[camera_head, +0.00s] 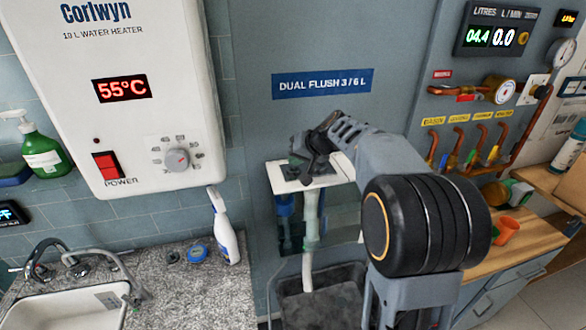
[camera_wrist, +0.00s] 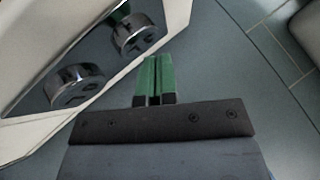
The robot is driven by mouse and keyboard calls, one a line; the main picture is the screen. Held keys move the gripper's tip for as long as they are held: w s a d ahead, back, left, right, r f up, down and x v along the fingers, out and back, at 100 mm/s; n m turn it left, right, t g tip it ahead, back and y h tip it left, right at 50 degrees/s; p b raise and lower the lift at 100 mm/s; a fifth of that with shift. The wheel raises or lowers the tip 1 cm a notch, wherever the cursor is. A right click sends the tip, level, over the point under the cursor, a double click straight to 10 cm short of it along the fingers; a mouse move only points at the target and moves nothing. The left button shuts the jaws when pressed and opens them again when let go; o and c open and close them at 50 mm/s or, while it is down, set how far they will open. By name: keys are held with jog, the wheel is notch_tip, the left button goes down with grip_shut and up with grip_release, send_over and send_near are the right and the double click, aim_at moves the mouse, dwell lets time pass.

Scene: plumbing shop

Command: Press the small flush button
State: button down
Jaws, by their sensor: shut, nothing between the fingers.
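The white cistern lid (camera_head: 320,178) tops the dual-flush tank below the blue sign (camera_head: 322,83). In the wrist view, two round chrome buttons stand on the lid: one at the left (camera_wrist: 75,87) and one further up (camera_wrist: 137,35). The left one looks larger, but their marks are too blurred to read. My gripper (camera_wrist: 155,80) is shut and empty, its green fingertips side by side just right of the upper button, over the lid's edge. I cannot tell whether they touch anything. In the head view my gripper (camera_head: 298,163) is over the lid and hides the buttons.
A water heater (camera_head: 150,80) hangs at the left above a granite counter (camera_head: 200,290) with a sink and a spray bottle (camera_head: 225,235). A dark bin (camera_head: 320,300) stands under the tank. Copper pipes with valves (camera_head: 470,145) and a wooden counter are at the right.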

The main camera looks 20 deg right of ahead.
aim_at(295, 168)
jog(key=shift+f, duration=0.1)
dwell(0.3)
jog(key=shift+f+b, duration=0.35)
jog(key=shift+b, duration=0.3)
jog(key=shift+f, duration=0.1)
dwell(0.4)
jog(key=shift+r, duration=0.55)
jog(key=shift+r+p, duration=2)
jog(key=shift+r, duration=1.05)
